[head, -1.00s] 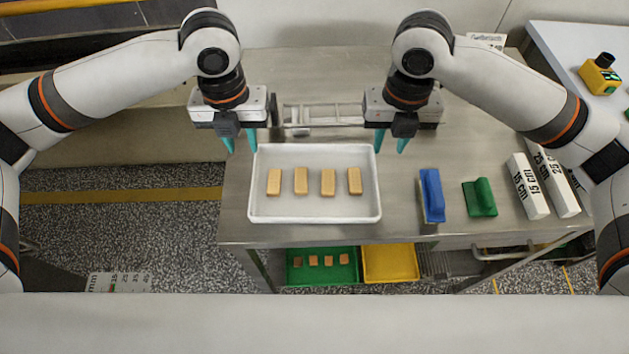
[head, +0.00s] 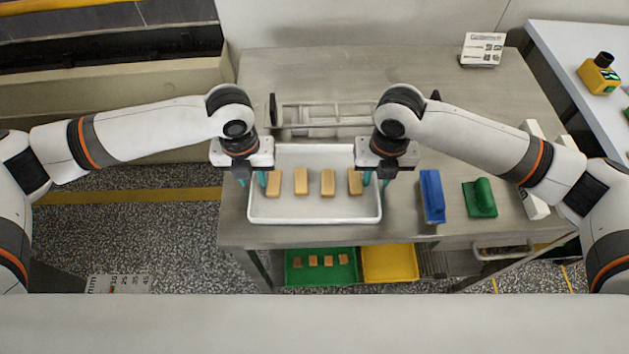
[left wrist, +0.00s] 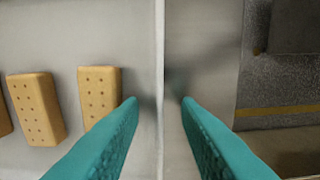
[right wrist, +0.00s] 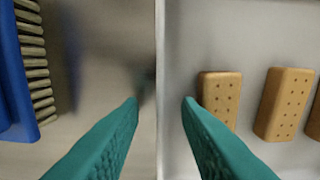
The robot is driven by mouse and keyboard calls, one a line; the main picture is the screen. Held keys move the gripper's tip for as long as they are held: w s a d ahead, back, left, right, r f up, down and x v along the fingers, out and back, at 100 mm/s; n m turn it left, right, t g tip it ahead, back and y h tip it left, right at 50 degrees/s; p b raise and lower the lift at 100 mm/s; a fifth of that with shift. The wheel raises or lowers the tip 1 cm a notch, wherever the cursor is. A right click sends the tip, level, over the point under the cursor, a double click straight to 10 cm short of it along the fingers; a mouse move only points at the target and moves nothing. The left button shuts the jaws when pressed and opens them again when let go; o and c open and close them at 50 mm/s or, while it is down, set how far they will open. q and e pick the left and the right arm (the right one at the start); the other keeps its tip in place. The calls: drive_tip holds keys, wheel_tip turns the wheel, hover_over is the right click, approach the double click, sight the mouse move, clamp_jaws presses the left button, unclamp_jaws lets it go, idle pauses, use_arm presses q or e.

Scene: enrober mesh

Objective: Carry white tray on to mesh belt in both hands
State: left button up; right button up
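The white tray (head: 315,212) lies on the steel table with several tan biscuits (head: 301,181) in a row inside it. My left gripper (head: 252,180) is at the tray's left wall, and my right gripper (head: 376,180) is at its right wall. In the left wrist view the teal fingers (left wrist: 160,100) are apart with the tray wall (left wrist: 160,60) between them. In the right wrist view the fingers (right wrist: 160,100) are likewise apart, one on each side of the wall (right wrist: 159,50). The mesh belt cannot be made out for certain.
A blue brush (head: 432,196) and a green block-like tool (head: 480,198) lie right of the tray. A metal frame (head: 320,116) stands behind it. Green (head: 350,272) and yellow (head: 390,264) trays sit below the table. A yellow button box (head: 598,76) is far right.

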use_arm(q)
clamp_jaws()
use_arm(e)
clamp_jaws()
use_arm(q)
drive_tip(key=shift+r, duration=0.1)
